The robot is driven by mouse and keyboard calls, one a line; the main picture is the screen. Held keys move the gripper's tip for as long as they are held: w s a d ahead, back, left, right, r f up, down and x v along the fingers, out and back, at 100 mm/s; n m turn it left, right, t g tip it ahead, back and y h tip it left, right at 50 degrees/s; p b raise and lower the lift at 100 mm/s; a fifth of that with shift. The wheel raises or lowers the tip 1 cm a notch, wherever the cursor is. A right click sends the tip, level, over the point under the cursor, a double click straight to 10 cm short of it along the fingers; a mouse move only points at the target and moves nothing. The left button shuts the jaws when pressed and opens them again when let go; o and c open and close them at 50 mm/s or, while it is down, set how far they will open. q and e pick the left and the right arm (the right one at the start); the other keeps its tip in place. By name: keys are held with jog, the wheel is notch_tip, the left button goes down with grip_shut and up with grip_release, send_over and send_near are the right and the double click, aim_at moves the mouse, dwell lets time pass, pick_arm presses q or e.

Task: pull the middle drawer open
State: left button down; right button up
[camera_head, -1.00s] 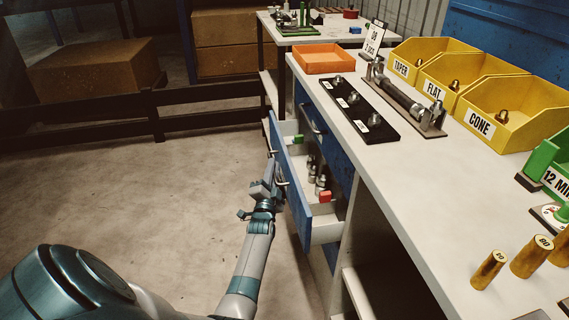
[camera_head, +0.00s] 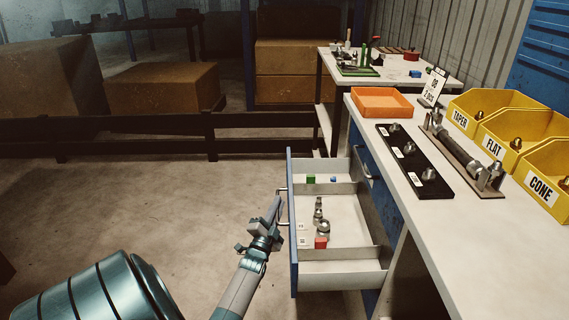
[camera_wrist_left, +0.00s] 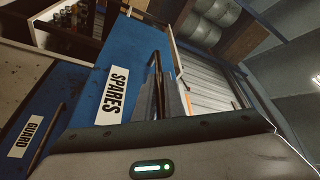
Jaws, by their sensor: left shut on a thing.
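The pulled-out drawer (camera_head: 291,225) has a blue front and pale inside walls and stands well open from the bench. In the left wrist view its blue front (camera_wrist_left: 120,55) carries a "SPARES" label. My left gripper (camera_head: 274,207) is shut on the drawer's bar handle (camera_head: 283,191) at the outer face of the front. In the left wrist view the handle (camera_wrist_left: 157,72) runs between the fingers, which partly hide it. Inside the drawer lie metal fittings (camera_head: 321,222), a red block (camera_head: 321,242), and a green block (camera_head: 311,179). My right gripper is not in view.
The white bench top (camera_head: 408,225) holds an orange tray (camera_head: 381,102), a black fittings board (camera_head: 414,161) and yellow bins (camera_head: 487,121). A shut drawer's handle (camera_head: 363,166) shows above the open drawer.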

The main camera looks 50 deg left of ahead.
pick_arm(q)
jog(key=c, duration=2.1)
grip_release()
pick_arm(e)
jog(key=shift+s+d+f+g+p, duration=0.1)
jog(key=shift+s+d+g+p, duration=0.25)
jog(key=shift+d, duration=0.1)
pick_arm(q)
jog(key=v, duration=1.7)
jog(key=shift+s+f, duration=0.15)
jog(key=shift+s, duration=0.1)
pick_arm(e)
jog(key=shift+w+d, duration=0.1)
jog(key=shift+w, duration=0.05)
